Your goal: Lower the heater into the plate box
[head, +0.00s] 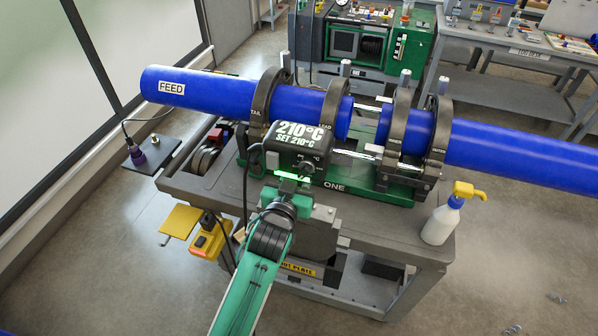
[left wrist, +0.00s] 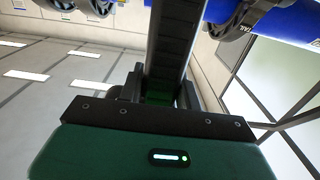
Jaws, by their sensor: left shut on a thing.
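The heater (head: 303,134) is a dark box with a white readout of 210°C and SET 210°C. My left gripper (head: 290,183) is shut on it, at the front edge of the cart. In the left wrist view a dark bar of the heater (left wrist: 166,45) runs up from between the fingers (left wrist: 160,92). A grey plate-like part (head: 318,238) shows below, partly behind my arm. The plate box (head: 330,272), with a yellow label partly reading PLATE, is low on the cart's front. Its opening is hidden, so I cannot tell whether the plate is inside it. My right gripper is not in view.
Blue pipes (head: 240,99) lie in dark clamps (head: 265,105) on the green machine, with a gap between their ends. A yellow box with a red switch (head: 205,241) and cables hang at the left.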

